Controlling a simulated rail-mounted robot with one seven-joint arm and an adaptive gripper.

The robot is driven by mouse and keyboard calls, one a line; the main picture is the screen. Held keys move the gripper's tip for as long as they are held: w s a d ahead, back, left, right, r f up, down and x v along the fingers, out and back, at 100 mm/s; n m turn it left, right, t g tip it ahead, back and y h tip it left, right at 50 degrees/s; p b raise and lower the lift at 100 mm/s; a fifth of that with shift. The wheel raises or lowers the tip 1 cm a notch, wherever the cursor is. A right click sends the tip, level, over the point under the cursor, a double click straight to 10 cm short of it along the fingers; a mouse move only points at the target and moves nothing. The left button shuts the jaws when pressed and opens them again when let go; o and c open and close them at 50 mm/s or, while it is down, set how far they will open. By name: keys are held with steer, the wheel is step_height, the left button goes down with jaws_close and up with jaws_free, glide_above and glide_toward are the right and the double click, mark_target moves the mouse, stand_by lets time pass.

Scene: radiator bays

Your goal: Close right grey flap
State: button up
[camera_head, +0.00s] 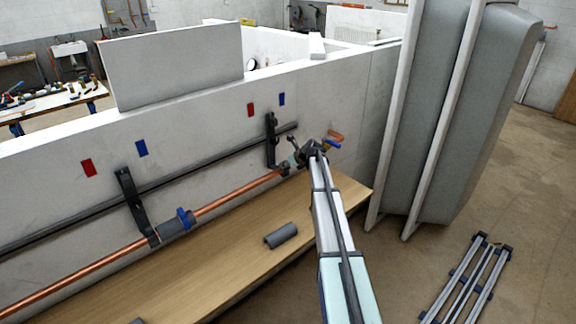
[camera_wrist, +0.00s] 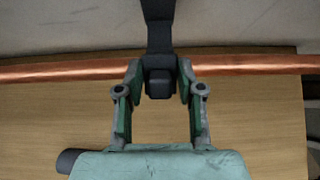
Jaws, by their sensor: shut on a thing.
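The right dark bracket (camera_head: 271,140) stands on the white wall and reaches down to the copper pipe (camera_head: 238,194). In the wrist view its dark strip (camera_wrist: 158,28) comes down from the top, across the copper pipe (camera_wrist: 60,70). It ends in a dark grey block, seemingly the right grey flap (camera_wrist: 160,84), at the pipe. My gripper (camera_wrist: 160,88) has one green-padded finger on each side of this block and is shut on it. In the head view my gripper (camera_head: 293,162) is at the pipe's right end and largely hides the flap.
The left bracket (camera_head: 130,198) meets a grey sleeve (camera_head: 176,229) with a blue clip on the pipe. A loose grey tube piece (camera_head: 281,236) lies on the wooden bench (camera_head: 215,262). Tall grey panels (camera_head: 440,110) stand close on the right. A blue-handled fitting (camera_head: 333,144) is near my gripper.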

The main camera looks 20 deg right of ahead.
steer(key=shift+w+a+g+h, duration=0.15)
steer(key=shift+w+g+h, duration=0.3)
steer(key=shift+g, duration=0.65)
steer(key=o, duration=0.9)
steer(key=shift+a, duration=0.1)
steer(key=v, duration=1.2)
steer(key=shift+w, duration=0.15)
